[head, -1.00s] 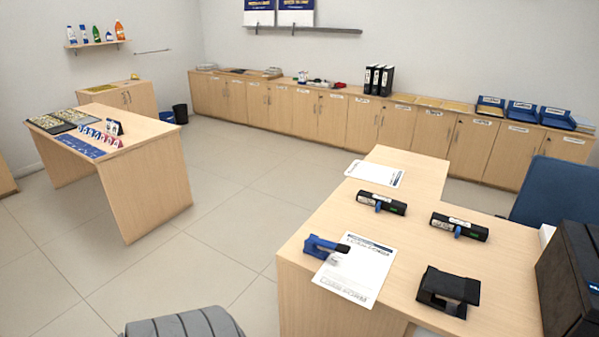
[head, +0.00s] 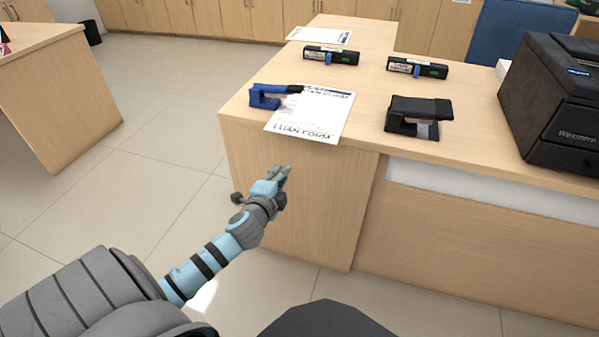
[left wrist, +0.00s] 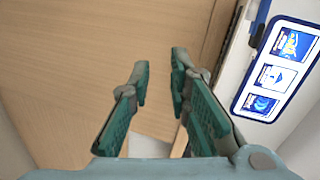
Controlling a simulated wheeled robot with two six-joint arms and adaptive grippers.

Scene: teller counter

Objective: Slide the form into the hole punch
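The form (head: 318,118), a white printed sheet, lies flat on the counter with its near end at or slightly past the front edge. A black punch-like device (head: 418,112), apparently the hole punch, stands to its right, apart from it. A blue stapler-like tool (head: 266,97) lies at the form's left side, its dark tip reaching over the sheet. My left gripper (head: 284,173) is in front of the counter panel, below and short of the form. The left wrist view shows its two fingers (left wrist: 160,85) apart with nothing between them. My right gripper is not visible.
Two dark handheld devices (head: 331,55) (head: 417,67) lie behind the form. A black printer (head: 560,105) stands at the right, and another sheet (head: 319,36) lies at the back. The counter (head: 368,100) is bare between form and punch. A blue-framed sign (left wrist: 278,72) shows in the left wrist view.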

